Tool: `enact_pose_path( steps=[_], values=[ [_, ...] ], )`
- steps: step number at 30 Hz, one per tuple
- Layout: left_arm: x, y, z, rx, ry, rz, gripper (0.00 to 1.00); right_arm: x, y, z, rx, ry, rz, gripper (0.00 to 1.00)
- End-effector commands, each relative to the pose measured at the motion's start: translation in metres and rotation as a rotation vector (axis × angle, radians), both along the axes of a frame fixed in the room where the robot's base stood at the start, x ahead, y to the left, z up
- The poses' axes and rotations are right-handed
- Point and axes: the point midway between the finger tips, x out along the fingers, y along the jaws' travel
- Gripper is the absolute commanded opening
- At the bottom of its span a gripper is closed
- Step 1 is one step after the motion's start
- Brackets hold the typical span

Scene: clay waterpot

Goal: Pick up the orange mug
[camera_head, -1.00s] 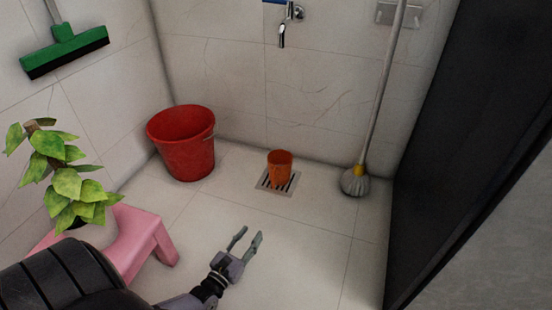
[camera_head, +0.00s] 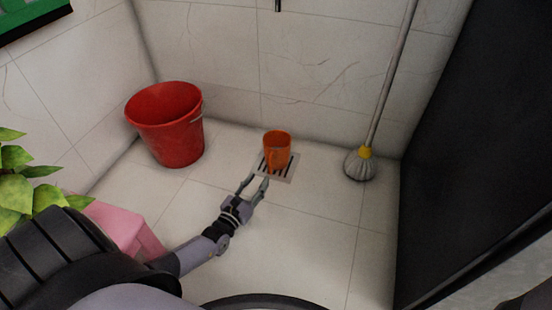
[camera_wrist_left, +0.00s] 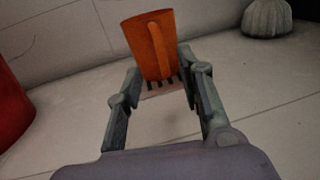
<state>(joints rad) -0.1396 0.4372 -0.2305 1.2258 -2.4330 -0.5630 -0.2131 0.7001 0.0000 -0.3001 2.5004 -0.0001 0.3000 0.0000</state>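The orange mug (camera_head: 277,149) stands upright on the floor drain (camera_head: 288,174) near the back wall. My left gripper (camera_head: 255,184) reaches in from the left, a little in front of the mug in the head view. Its fingers are open and empty. In the left wrist view the mug (camera_wrist_left: 150,42) stands beyond the open fingertips (camera_wrist_left: 158,82), with its handle facing the camera. The gripper appears apart from the mug. My right gripper is not in view.
A red bucket (camera_head: 170,128) stands left of the mug by the wall. A mop (camera_head: 360,163) leans at the right beside a dark panel (camera_head: 470,150). A pink stool (camera_head: 125,228) and a leafy plant (camera_head: 22,180) are at the left.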

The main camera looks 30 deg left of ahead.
Motion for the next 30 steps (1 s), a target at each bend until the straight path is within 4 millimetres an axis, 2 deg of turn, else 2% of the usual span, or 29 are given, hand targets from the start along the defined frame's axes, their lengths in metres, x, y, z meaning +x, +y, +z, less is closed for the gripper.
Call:
enact_pose_path(
  steps=[1, 3, 11, 21, 30],
  values=[
    [0.01, 0.001, -0.003, -0.001, -0.003, 0.002, 0.35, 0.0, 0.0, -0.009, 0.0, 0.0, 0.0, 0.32],
    [0.021, 0.001, -0.003, -0.001, -0.002, 0.001, 0.35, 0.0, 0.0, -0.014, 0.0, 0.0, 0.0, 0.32],
    [0.04, 0.003, -0.001, 0.001, -0.001, 0.001, 0.35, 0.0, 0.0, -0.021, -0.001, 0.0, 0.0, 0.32],
    [0.088, 0.006, -0.003, -0.001, -0.001, 0.001, 0.35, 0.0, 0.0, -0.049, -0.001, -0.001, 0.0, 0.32],
    [0.092, 0.007, 0.0, 0.0, 0.001, 0.0, 0.35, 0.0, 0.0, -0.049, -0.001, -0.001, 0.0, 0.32]
  ],
)
